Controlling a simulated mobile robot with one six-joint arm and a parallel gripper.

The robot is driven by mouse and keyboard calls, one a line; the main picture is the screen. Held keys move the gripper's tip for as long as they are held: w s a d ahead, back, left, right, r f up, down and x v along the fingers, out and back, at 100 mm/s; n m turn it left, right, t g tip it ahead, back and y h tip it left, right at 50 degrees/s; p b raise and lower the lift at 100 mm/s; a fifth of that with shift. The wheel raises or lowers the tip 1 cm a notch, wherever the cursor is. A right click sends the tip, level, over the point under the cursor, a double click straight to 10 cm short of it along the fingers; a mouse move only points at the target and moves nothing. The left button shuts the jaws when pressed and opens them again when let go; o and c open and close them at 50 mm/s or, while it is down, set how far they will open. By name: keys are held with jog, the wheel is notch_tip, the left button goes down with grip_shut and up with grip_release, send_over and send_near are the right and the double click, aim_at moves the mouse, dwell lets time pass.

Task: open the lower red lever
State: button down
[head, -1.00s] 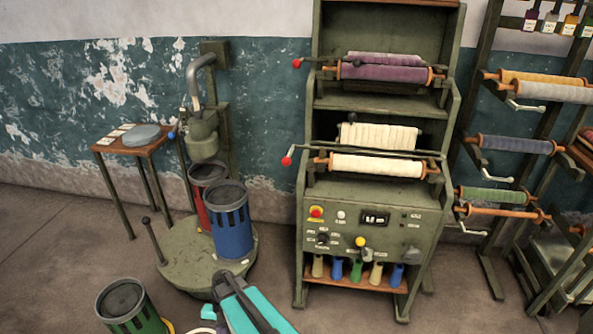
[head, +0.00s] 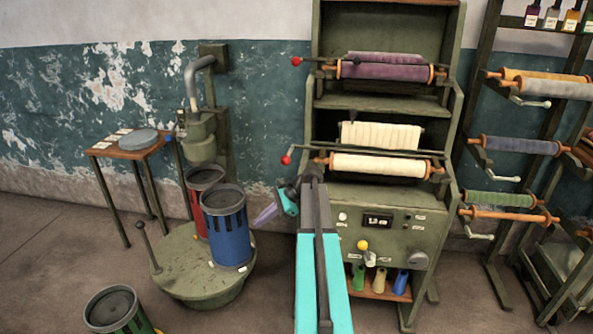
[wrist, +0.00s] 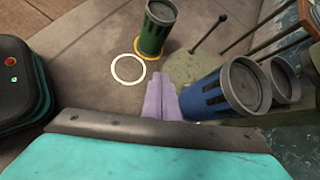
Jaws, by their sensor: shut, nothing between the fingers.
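The lower red lever (head: 286,160) is a red ball on a thin dark rod at the left end of the lower roller on the green machine. The upper red lever (head: 297,61) has a similar ball at the upper purple roller. My gripper (head: 263,217) has pale purple fingers, shut and empty. In the head view it is below and left of the lower lever, apart from it, pointing left toward the blue can. In the wrist view my gripper (wrist: 163,90) points over the floor, and no lever shows. My arm hides the left part of the control panel.
A blue can (head: 229,232) and a red can (head: 199,185) stand on a round green base (head: 180,285) left of my gripper. A green can (wrist: 155,30) stands on the floor. Racks of rollers (head: 515,147) stand on the right.

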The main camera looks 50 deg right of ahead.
aim_at(320, 156)
jog(key=s+d+r+m+t+b, duration=0.1)
jog(key=s+d+r+m, duration=0.1)
jog(key=d+r, duration=0.4)
jog(key=s+d+r+m+t+b, duration=0.1)
jog(key=s+d+r+t, duration=0.1)
jog(key=s+d+r, duration=0.2)
jog(key=s+d+r+m+t+h+b, duration=0.1)
jog(key=s+d+r+m, duration=0.1)
jog(key=d+r, duration=0.8)
jog(key=shift+s+r+m+t, duration=0.35)
jog(key=shift+s+r, duration=0.3)
jog(key=shift+s, duration=0.25)
jog(key=shift+w+a, duration=0.1)
jog(key=x, duration=1)
